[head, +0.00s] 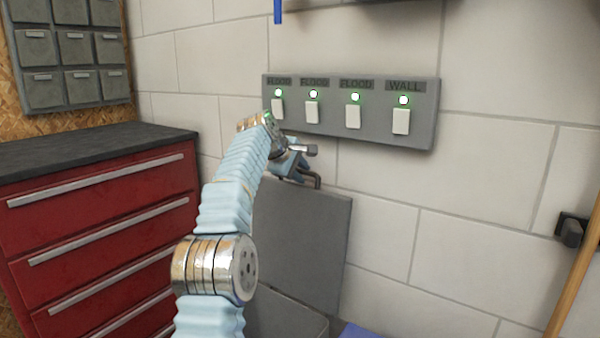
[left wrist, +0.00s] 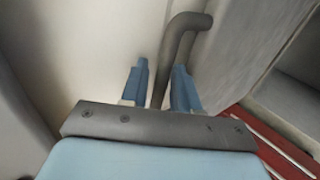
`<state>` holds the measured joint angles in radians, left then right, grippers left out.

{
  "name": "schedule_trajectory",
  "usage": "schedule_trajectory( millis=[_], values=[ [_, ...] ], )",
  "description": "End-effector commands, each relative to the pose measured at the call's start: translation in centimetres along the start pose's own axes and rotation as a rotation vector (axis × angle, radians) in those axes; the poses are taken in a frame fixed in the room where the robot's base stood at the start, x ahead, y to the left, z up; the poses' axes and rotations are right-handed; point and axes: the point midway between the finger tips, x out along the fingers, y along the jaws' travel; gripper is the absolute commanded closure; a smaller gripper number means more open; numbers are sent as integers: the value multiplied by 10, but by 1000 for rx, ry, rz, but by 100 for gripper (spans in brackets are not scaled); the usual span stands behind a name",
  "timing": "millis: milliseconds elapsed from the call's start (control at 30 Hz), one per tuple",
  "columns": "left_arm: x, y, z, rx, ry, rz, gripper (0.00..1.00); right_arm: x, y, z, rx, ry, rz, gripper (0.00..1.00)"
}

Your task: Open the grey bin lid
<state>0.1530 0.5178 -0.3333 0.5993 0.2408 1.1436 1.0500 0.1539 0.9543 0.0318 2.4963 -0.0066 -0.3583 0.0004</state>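The grey bin lid (head: 318,235) stands raised, nearly upright against the wall, in the head view. Below it is the grey bin (head: 290,315), partly hidden by my left arm and cut off by the lower edge. A dark bent handle (head: 316,181) is at the lid's top edge; it also shows in the left wrist view (left wrist: 186,22). My left gripper (head: 305,160) is at this handle. In the left wrist view its two blue fingers (left wrist: 160,85) stand apart on either side of the handle bar, with a narrow gap at the left finger. My right gripper is not seen.
A red drawer cabinet (head: 105,215) with a dark top stands to the left. A grey switch panel (head: 335,120) with green lights is on the wall above the lid. A wooden pole (head: 575,275) and a dark wall fitting (head: 571,230) are at the right.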

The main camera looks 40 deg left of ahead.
Motion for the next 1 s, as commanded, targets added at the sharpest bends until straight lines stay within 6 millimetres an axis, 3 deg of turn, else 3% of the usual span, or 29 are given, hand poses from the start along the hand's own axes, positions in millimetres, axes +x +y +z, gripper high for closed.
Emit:
schedule_trajectory(
  millis=[267, 700, 1000],
  values=[
    [-6, -2, 0, 0, -1, -7, 65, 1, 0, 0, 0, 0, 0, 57],
    [-107, 0, 0, 0, 0, 1, 65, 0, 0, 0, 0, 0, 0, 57],
    [-138, 0, 0, 0, 0, -1, 65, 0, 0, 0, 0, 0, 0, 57]
  ],
)
